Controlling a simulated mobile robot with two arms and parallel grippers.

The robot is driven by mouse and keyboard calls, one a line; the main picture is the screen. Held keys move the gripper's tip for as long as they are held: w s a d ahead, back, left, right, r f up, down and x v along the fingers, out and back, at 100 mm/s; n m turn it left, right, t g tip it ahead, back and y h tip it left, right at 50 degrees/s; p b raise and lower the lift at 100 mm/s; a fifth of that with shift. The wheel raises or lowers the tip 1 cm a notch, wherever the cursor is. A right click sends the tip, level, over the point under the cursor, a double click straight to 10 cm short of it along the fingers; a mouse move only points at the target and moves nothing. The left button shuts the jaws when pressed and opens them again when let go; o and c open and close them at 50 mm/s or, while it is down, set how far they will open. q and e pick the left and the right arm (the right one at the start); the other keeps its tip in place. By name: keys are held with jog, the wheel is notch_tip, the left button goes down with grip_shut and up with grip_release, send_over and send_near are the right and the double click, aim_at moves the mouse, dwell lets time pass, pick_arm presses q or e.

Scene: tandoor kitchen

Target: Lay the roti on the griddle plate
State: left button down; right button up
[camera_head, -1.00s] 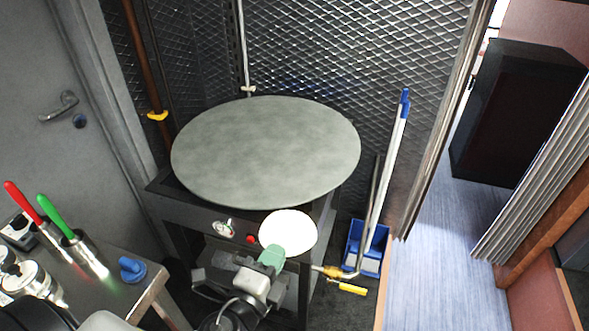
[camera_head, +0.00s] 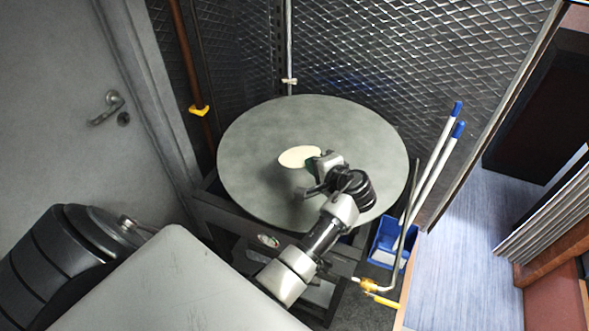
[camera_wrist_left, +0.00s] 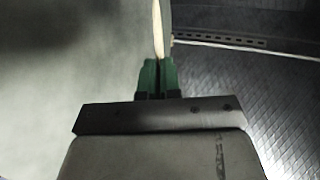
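The griddle plate (camera_head: 250,180) is a large round grey-green disc on a dark stand in the corner. The roti (camera_head: 299,157) is a pale flat round, seen over the middle of the plate. My left gripper (camera_head: 314,164) reaches in over the plate, its green fingers shut on the roti's edge. In the left wrist view the roti (camera_wrist_left: 158,30) shows edge-on, pinched between the fingertips (camera_wrist_left: 157,68). I cannot tell whether the roti touches the plate. My right gripper is not in view.
Mesh walls (camera_head: 400,60) stand close behind the plate. A blue bin (camera_head: 385,247) with long blue-tipped handles stands to its right, beside a pipe with a yellow lever (camera_head: 380,299). A grey door (camera_head: 70,120) is at left. Open floor (camera_head: 470,230) lies at right.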

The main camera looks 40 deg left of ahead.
pick_arm(q)
jog(key=f+b, duration=0.8)
jog(key=f, duration=0.1)
jog(key=shift+d, duration=0.2)
jog(key=shift+f+b, duration=0.4)
jog(key=shift+f, duration=0.05)
jog(key=c, duration=1.5)
grip_release()
jog(key=shift+r, duration=0.1)
